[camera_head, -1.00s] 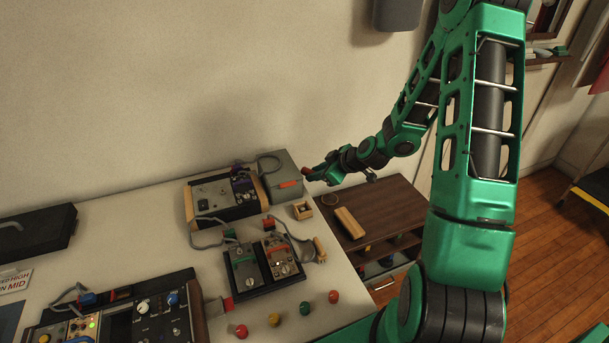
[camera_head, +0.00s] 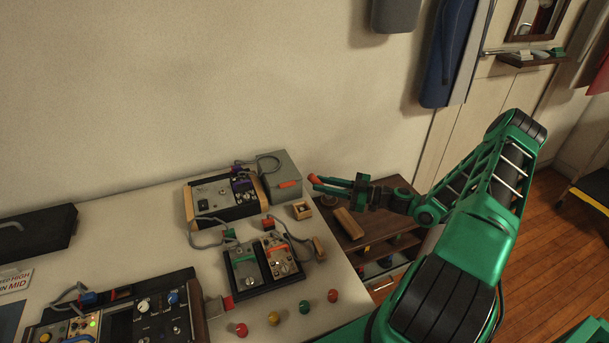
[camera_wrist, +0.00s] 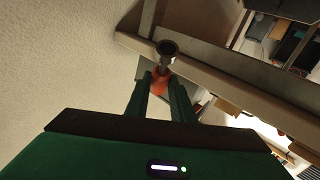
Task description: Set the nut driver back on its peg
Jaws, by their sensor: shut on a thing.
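My gripper (camera_head: 325,183) is at the right end of the bench, just right of the grey box. It is shut on the nut driver, whose red-orange handle (camera_head: 316,179) shows at the fingertips. In the wrist view the orange handle (camera_wrist: 160,80) sits between the two green fingers (camera_wrist: 160,90), with the dark round metal socket end (camera_wrist: 167,48) beyond it, toward the camera's upper middle. I cannot make out the peg in either view.
The grey box (camera_head: 282,168) with an orange mark stands close left of the gripper. A small wooden box (camera_head: 302,210), pedals (camera_head: 262,262) and coloured knobs (camera_head: 333,296) lie on the bench (camera_head: 130,225). A brown shelf unit (camera_head: 385,232) stands right, below the gripper.

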